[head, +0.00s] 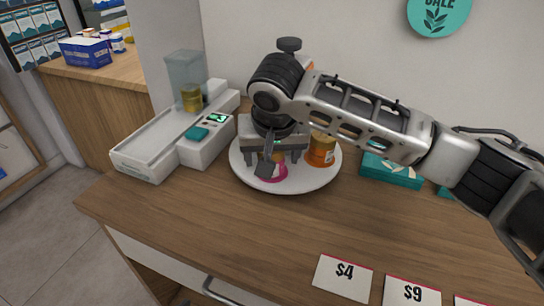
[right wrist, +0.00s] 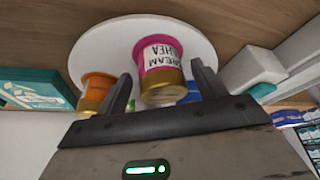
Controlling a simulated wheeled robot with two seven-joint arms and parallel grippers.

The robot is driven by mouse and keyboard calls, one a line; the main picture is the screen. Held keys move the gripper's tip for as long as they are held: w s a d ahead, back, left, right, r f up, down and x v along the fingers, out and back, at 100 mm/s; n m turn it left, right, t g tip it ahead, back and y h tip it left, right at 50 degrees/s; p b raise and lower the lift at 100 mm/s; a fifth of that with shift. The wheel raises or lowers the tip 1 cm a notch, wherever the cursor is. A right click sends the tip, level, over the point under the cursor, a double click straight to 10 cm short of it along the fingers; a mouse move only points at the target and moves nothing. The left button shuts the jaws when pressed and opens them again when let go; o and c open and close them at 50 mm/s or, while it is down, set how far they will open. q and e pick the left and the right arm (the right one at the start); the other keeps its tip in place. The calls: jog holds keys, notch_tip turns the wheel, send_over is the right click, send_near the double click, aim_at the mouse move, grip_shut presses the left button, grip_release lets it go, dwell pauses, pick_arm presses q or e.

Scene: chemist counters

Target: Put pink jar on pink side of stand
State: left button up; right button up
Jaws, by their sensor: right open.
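The pink jar (head: 273,173), with a gold lid, stands on a round white plate (head: 240,176); it also shows in the right wrist view (right wrist: 160,58), its label facing the camera. My right gripper (head: 273,160) is directly over the pink jar, pointing down and covering part of it. In the right wrist view its two fingers (right wrist: 160,82) are apart, one on each side of the jar, and not visibly closed on it. An orange jar (head: 321,150) stands on the same plate, also seen in the right wrist view (right wrist: 97,92). No stand with a pink side is distinguishable. My left gripper is out of view.
A white scale-like device (head: 150,160) with a clear container (head: 186,72) stands left of the plate. Teal boxes (head: 392,172) lie to the right, under my right arm. Price cards (head: 342,278) line the front edge. The wooden counter (head: 215,230) before the plate is clear.

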jog(key=v, duration=1.1)
jog(key=shift+r+p, duration=0.2)
jog(key=shift+p, duration=0.1)
